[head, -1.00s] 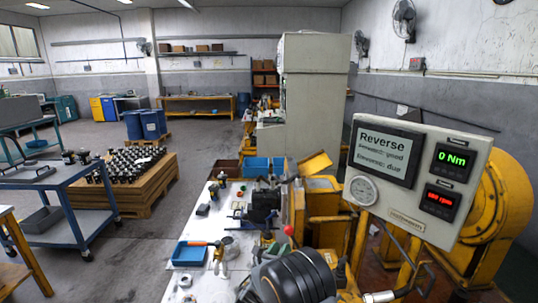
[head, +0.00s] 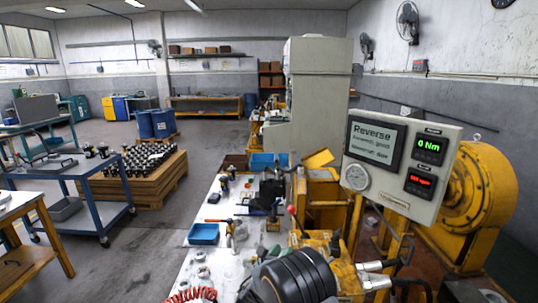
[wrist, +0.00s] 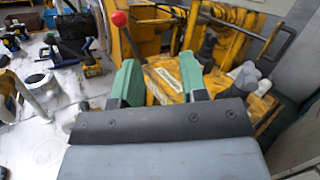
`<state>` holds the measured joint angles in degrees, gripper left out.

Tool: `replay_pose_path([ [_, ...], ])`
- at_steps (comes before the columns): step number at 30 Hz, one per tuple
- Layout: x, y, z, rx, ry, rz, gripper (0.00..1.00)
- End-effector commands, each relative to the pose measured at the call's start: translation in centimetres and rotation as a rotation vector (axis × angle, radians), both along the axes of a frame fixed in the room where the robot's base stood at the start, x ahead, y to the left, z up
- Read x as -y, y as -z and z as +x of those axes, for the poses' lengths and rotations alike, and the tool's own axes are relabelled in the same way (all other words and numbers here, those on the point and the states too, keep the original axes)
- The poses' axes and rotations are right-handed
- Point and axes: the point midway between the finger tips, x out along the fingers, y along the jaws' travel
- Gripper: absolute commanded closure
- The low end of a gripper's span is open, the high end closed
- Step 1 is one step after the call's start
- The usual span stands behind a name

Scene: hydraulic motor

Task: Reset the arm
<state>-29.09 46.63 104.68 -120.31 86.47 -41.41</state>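My gripper (wrist: 160,75) shows in the wrist view with its two green fingers set well apart. It is open, and nothing is between the fingers. It points over the yellow machine (wrist: 215,85), with the red-knobbed lever (wrist: 119,19) beyond the left finger. In the head view, a black ribbed part of my arm shows at the bottom middle.
A panel (head: 395,200) with a "Reverse" screen and red and green readouts stands at right, before a round yellow housing (head: 478,195). The white workbench (head: 215,260) holds a blue tray (head: 203,233) and several tools. Open floor lies left, beside a blue cart (head: 75,185).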

Motion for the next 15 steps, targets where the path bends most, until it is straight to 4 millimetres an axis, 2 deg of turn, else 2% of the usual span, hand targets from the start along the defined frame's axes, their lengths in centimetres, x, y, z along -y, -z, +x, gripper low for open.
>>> replay_pose_path([
  [8, 3.6, 3.8, -2.4, -0.073, 0.156, 0.21, 0.6],
  [15, 7.4, 5.6, -7.1, -0.074, 0.407, 0.518, 0.6],
])
